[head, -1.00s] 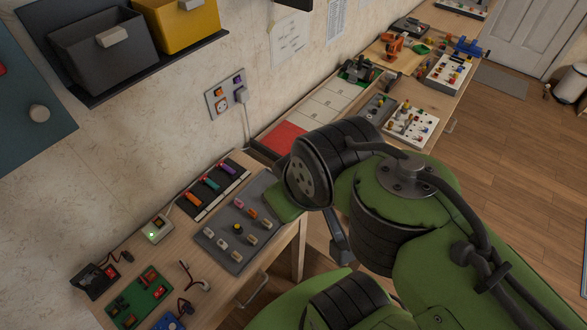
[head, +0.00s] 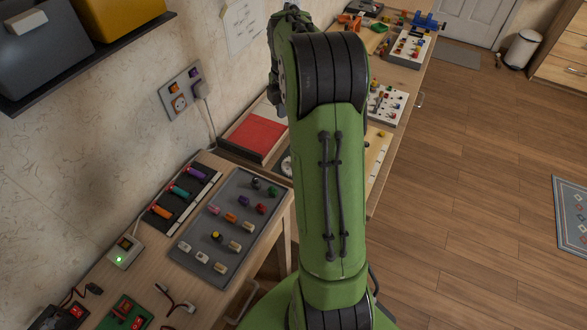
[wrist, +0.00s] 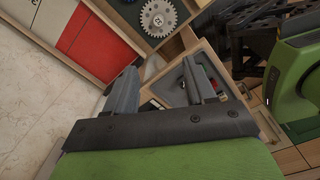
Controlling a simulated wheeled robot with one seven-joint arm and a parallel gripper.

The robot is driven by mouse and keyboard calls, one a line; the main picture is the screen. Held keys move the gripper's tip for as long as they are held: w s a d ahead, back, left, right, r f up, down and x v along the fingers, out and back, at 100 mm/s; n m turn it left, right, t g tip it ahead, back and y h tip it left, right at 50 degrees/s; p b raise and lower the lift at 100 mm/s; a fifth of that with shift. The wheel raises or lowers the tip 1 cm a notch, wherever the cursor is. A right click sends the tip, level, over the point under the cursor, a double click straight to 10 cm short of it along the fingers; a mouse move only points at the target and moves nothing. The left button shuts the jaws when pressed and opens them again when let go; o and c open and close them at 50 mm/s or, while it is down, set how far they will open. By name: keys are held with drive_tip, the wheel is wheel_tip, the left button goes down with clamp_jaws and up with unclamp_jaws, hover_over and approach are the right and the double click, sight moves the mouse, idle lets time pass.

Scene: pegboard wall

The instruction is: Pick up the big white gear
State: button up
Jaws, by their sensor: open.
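A big whitish-grey gear (wrist: 158,17) with teeth and holes lies in a wooden compartment at the top of the wrist view. My gripper (wrist: 157,82) is open, with nothing between its two fingers. In that picture the gear lies beyond the fingertips and apart from them. In the head view, part of a round pale thing (head: 286,165) shows beside my arm; it may be the same gear. My arm hides most of the area around it, and I cannot make out my gripper there.
A wooden tray with a red panel (head: 256,137) stands by the wall. A grey board (head: 215,245) with several coloured pieces lies nearer. In the wrist view, a grey-lined tray (wrist: 176,88) shows behind the fingers and a dark machine (wrist: 262,35) at upper right.

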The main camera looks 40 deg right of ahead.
drive_tip(key=shift+n, duration=0.6)
drive_tip(key=f+b, duration=0.1)
drive_tip(key=f, duration=0.3)
drive_tip(key=d+f+b, duration=0.1)
drive_tip(key=f, duration=0.3)
drive_tip(key=d+f+b, duration=0.1)
drive_tip(key=f, duration=0.3)
drive_tip(key=shift+f+b, duration=0.15)
drive_tip(key=shift+b, duration=0.15)
wheel_tip(320, 180, down, 6)
drive_tip(key=shift+d+r+b, duration=0.15)
drive_tip(key=shift+b, duration=1.1)
drive_tip(key=shift+r, duration=0.1)
drive_tip(key=shift+c, duration=1)
clamp_jaws()
